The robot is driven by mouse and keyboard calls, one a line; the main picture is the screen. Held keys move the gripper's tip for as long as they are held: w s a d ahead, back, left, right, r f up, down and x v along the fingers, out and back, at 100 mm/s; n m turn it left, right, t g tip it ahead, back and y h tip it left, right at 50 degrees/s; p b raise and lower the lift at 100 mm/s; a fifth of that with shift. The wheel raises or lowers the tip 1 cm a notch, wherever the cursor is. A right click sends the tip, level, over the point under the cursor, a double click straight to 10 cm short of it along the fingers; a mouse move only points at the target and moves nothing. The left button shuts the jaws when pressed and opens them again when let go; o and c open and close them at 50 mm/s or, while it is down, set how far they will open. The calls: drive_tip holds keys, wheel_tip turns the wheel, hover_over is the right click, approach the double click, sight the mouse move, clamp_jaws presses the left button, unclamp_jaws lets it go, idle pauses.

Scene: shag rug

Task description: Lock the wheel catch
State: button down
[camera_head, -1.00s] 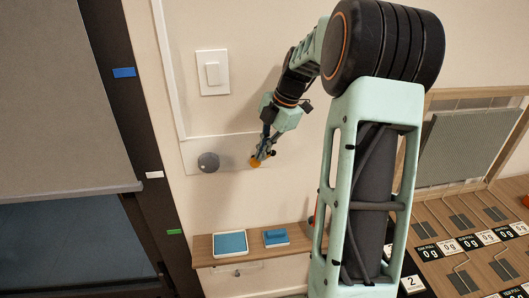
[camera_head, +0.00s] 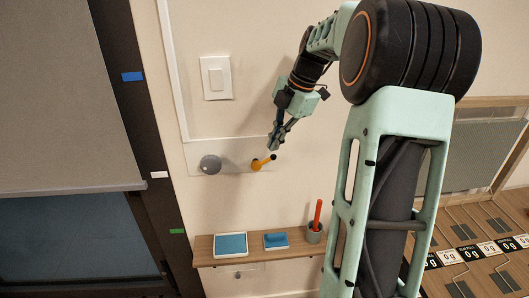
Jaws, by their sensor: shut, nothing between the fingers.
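A grey round wheel (camera_head: 210,165) sits on a pale plate (camera_head: 234,145) on the wall. To its right on the same plate is an orange catch lever (camera_head: 257,164) with a dark tip, pointing right and slightly up. The lever is apart from the wheel's rim as seen here. My gripper (camera_head: 273,147) is shut and empty, with its fingertips just above the lever's dark tip. I cannot tell whether they touch it.
A white switch (camera_head: 216,78) is on the wall above. A wooden shelf (camera_head: 205,250) below holds a blue-topped tray (camera_head: 231,245), a blue block (camera_head: 276,240) and a cup (camera_head: 314,235) with a red stick. A dark-framed panel stands at left.

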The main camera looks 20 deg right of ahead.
drive_tip(key=shift+s+d+r, duration=0.35)
drive_tip(key=shift+d+r, duration=0.3)
drive_tip(key=shift+d, duration=0.05)
drive_tip(key=shift+s+d+r, duration=0.35)
drive_tip(key=shift+d+r, duration=0.3)
